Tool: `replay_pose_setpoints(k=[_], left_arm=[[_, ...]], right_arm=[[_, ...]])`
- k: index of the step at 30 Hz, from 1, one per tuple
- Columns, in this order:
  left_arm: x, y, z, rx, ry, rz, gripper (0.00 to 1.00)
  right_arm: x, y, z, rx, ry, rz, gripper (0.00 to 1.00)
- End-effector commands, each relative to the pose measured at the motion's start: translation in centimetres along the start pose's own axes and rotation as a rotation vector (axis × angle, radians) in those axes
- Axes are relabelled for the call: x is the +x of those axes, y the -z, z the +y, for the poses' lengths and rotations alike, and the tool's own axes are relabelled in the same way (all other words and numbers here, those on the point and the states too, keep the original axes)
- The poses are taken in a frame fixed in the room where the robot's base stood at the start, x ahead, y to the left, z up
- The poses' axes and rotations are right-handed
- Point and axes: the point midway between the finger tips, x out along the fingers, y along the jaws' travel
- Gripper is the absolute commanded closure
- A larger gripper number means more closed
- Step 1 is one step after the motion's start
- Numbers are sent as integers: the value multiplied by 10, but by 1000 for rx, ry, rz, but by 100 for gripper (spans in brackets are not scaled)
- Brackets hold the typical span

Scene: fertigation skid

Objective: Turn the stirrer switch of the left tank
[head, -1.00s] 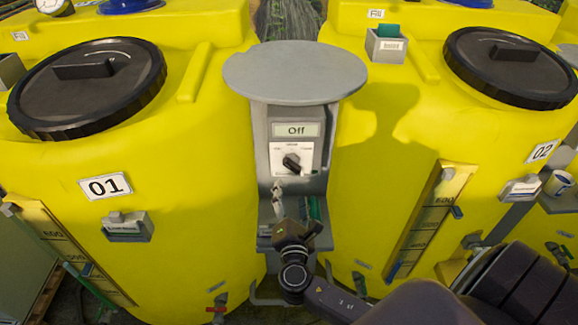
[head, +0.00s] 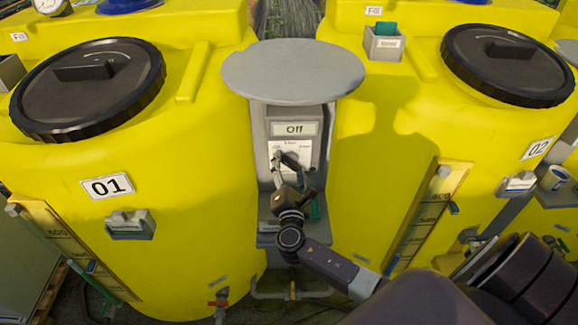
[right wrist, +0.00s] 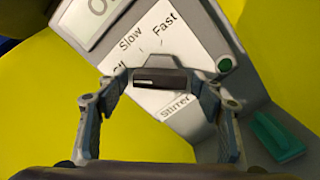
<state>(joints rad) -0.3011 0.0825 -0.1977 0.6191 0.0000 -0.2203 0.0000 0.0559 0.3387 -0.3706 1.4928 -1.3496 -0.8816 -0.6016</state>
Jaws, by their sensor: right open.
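The stirrer switch, a black knob (head: 292,160) on a white plate, sits on the grey post (head: 258,125) between the two yellow tanks. The display (head: 295,129) above it reads "Off". In the right wrist view the knob (right wrist: 160,78) lies between the open fingertips of my right gripper (right wrist: 160,88); contact is not clear. The plate (right wrist: 165,40) shows "Slow", "Fast" and "Stirrer"; another label is partly hidden. In the head view my right gripper (head: 289,174) is just below and in front of the knob, covering part of the plate. The left tank (head: 190,180) is marked 01. My left gripper is not in view.
A round grey top (head: 293,70) overhangs the switch panel. The right tank (head: 380,180) is marked 02. A green button (right wrist: 225,64) and a green part (right wrist: 276,134) are right of the plate in the wrist view. Red-handled valve (head: 217,304) is low on the left.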

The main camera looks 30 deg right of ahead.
Motion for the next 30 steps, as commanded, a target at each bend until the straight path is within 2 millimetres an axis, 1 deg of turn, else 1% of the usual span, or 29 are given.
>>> replay_pose_setpoints(k=[1, 2, 12, 20, 26, 30], left_arm=[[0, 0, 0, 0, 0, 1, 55], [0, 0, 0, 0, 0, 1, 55], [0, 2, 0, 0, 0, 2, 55], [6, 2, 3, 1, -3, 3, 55], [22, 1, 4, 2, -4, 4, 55], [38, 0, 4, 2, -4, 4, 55]], right_arm=[[0, 0, 0, 0, 0, 0, 41], [0, 0, 0, 0, 0, 0, 44], [0, 0, 0, 0, 0, 0, 81], [-1, 2, -1, 31, 0, 1, 81], [-1, 4, -2, 130, 0, 0, 81], [0, 4, -2, 237, 0, -1, 81]])
